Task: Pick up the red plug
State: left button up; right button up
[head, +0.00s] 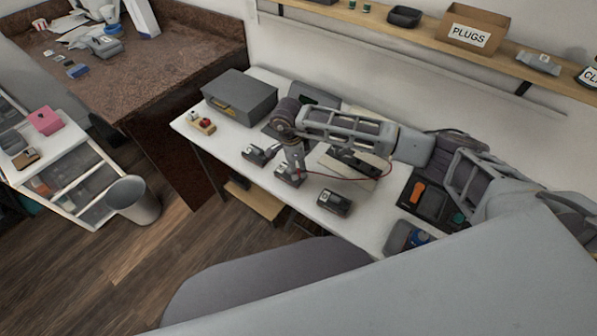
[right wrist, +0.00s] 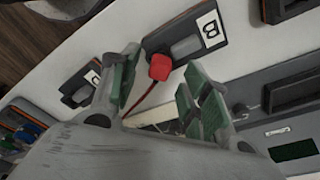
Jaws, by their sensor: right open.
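The red plug (right wrist: 160,67) shows in the right wrist view at the near end of a dark block marked B (right wrist: 198,38); whether it is seated in it or only touching is unclear. A red cable (right wrist: 143,101) trails from it. My right gripper (right wrist: 160,78) is open, its green-padded fingers on either side of the plug in the picture; I see no contact. In the head view my right gripper (head: 291,168) points down over the white table (head: 240,167), close to a small dark block (head: 288,178). The plug is tiny and partly hidden there. My left gripper is not in view.
Other dark blocks stand on the table, one to the left (head: 260,154) and one to the right (head: 335,203). A grey case (head: 240,95) sits at the back left. A dark tray (head: 428,204) with an orange item is at right. A shelf with a PLUGS box (head: 473,27) hangs above.

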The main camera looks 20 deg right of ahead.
aim_at(298, 170)
jog(key=shift+d+f, duration=0.15)
jog(key=shift+f, duration=0.55)
jog(key=shift+c, duration=0.2)
grip_shut()
jog(key=shift+r, duration=0.1)
notch_tip(298, 170, up, 10)
jog(key=b, duration=0.1)
dwell(0.5)
